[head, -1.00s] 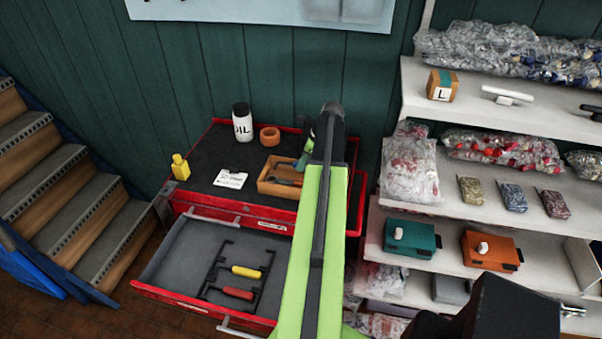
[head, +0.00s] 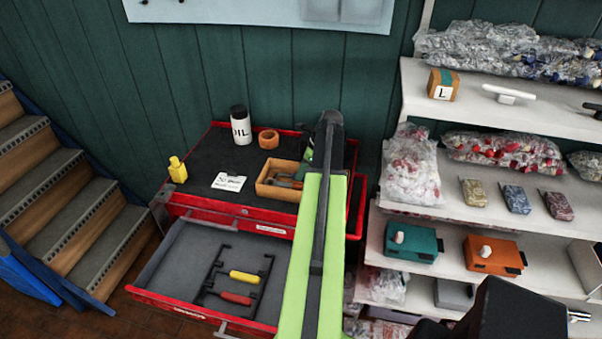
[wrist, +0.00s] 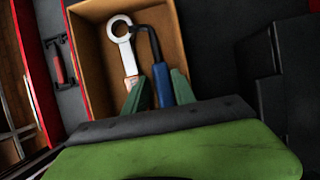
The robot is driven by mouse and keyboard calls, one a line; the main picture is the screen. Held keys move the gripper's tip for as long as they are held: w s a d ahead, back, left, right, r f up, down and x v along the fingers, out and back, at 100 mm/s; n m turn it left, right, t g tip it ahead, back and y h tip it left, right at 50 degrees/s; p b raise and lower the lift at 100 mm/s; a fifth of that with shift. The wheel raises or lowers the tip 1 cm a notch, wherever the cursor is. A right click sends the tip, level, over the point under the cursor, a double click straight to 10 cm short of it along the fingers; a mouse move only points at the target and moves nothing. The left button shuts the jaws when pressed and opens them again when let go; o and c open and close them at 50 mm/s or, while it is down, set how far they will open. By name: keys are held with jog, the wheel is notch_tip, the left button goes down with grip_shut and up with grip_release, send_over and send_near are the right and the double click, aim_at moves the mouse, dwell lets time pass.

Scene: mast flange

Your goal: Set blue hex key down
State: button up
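The blue hex key (wrist: 162,85) has a blue handle and a dark bent shaft that hooks left at the top. In the wrist view it shows over the inside of an open wooden box (wrist: 88,60), beside a ring-ended spanner (wrist: 129,50) with an orange-brown handle. My gripper (wrist: 160,82) has its two green fingertips close against both sides of the blue handle. Whether the key touches the box floor I cannot tell. In the head view the box (head: 264,190) stands on the red tool cabinet's top, and my arm partly hides its right side.
An open drawer (head: 180,262) below holds a rack with yellow and red handles. Shelves (head: 500,210) stand right.

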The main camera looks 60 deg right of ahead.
jog(key=shift+r+p, duration=0.25)
jog(key=shift+p, duration=0.05)
jog(key=p+v, duration=1.1)
jog(key=v, duration=0.1)
jog(key=shift+r+p, duration=0.35)
